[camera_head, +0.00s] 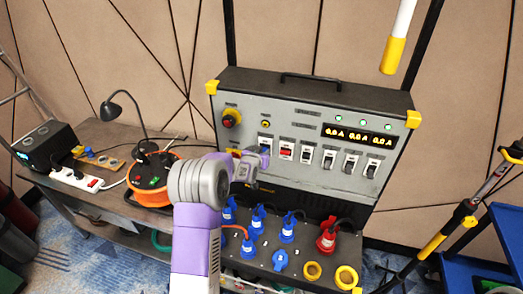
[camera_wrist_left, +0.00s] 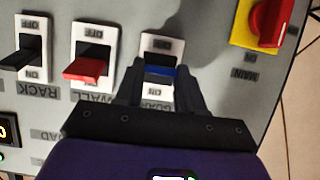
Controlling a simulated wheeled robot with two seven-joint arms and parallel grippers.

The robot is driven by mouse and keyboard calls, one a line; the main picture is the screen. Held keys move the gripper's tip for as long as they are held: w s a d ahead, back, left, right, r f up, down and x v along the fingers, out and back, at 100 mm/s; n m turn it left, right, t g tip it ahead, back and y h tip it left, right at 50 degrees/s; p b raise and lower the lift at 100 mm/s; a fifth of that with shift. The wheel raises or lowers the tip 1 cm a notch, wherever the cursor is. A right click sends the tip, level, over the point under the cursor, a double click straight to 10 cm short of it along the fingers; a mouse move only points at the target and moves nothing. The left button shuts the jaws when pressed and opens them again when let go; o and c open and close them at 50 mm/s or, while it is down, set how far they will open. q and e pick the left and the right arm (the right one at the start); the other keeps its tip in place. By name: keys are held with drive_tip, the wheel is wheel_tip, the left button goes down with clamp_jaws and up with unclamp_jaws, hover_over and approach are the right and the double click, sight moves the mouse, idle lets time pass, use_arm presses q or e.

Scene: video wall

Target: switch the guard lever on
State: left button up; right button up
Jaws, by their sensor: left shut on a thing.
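The guard lever (camera_wrist_left: 161,71) is a blue lever on a white plate in the left wrist view, which sees the panel upside down. A little of its blue shows in the head view (camera_head: 266,149). My left gripper (camera_head: 259,155) is at the panel and shut on this lever; in the left wrist view its dark fingers (camera_wrist_left: 162,92) stand on both sides of it. The fingers hide the lower part of the plate and much of its label. My right gripper is not in view.
A red lever (camera_wrist_left: 83,68) is beside the guard lever, then a black one (camera_wrist_left: 22,58). A red main knob (camera_wrist_left: 270,20) is on the other side. Blue and red plugs (camera_head: 327,236) fill the ledge below. A yellow-tipped white pole (camera_head: 398,38) hangs at upper right.

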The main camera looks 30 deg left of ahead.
use_arm(q)
drive_tip(key=r+g+p, duration=0.1)
drive_tip(key=g+p, duration=0.1)
drive_tip(key=p, duration=0.1)
drive_tip(key=w+r+g+h+p, duration=0.1)
drive_tip(key=g+p, duration=0.1)
drive_tip(key=p, duration=0.1)
drive_tip(key=shift+a+r+g, duration=0.1)
drive_tip(key=shift+r+g, duration=0.1)
drive_tip(key=shift+g, duration=0.1)
drive_tip(key=shift+w+g+h+p, duration=0.1)
drive_tip(key=shift+g+h+p, duration=0.2)
drive_tip(key=shift+g+p, duration=0.5)
drive_tip(key=o, duration=1)
drive_tip(key=shift+o, duration=0.2)
drive_tip(key=a+b+v, duration=0.1)
drive_tip(key=v, duration=0.6)
drive_tip(key=shift+s+d+r, duration=0.2)
drive_tip(key=shift+d, duration=0.3)
